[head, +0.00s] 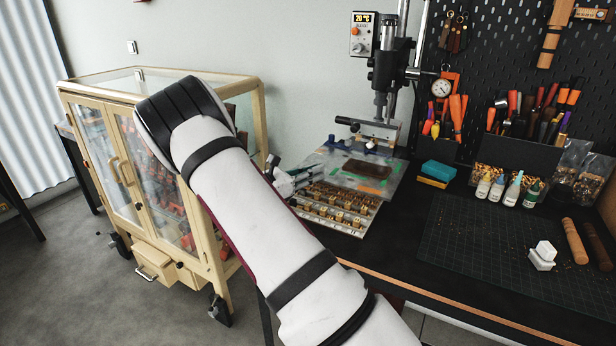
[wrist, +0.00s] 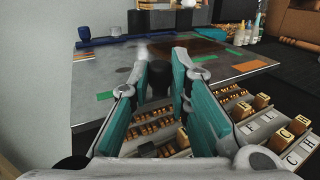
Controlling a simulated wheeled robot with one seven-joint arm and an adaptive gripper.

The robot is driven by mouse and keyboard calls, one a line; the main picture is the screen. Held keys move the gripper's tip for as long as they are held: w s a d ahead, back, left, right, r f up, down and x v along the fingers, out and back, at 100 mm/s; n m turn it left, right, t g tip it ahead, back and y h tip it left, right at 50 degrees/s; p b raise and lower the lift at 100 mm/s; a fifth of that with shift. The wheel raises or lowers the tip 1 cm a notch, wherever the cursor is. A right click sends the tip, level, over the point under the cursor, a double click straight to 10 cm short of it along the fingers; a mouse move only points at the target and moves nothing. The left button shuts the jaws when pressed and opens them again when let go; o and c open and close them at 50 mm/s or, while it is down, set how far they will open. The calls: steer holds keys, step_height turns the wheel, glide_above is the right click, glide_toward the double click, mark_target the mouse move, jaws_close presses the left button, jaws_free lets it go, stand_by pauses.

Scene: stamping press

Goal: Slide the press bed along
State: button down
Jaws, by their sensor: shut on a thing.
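The press bed is a flat grey plate (head: 389,190) under the stamping press (head: 385,75), with a brown leather piece (head: 366,170) and green and orange patches on it. In the wrist view the bed (wrist: 105,78) spreads out beyond my fingers. My gripper (head: 288,182) is at the bed's left side in the head view, partly hidden by my arm. In the wrist view the teal fingers of my gripper (wrist: 161,75) are shut on a black knob (wrist: 159,88) at the bed's near edge. The knob's lower part is hard to make out.
A tray of brass letter type (head: 335,212) lies in front of the bed, below my fingers. A cream glass cabinet (head: 165,170) is at left. The cutting mat (head: 465,240) is mostly clear.

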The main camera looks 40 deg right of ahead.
steer(key=shift+w+d+b, duration=0.4)
steer(key=shift+d, duration=0.6)
steer(key=shift+w+d+b, duration=0.35)
steer(key=shift+d+b, duration=0.05)
steer(key=shift+d, duration=0.65)
steer(key=shift+w+d+b, duration=0.4)
steer(key=shift+d, duration=0.6)
steer(key=c, duration=1.4)
jaws_free()
steer(key=shift+a, duration=0.1)
steer(key=a, duration=0.4)
steer(key=w+a, duration=0.1)
steer(key=a, duration=0.6)
steer(key=shift+w+a, duration=0.15)
steer(key=shift+a, duration=0.25)
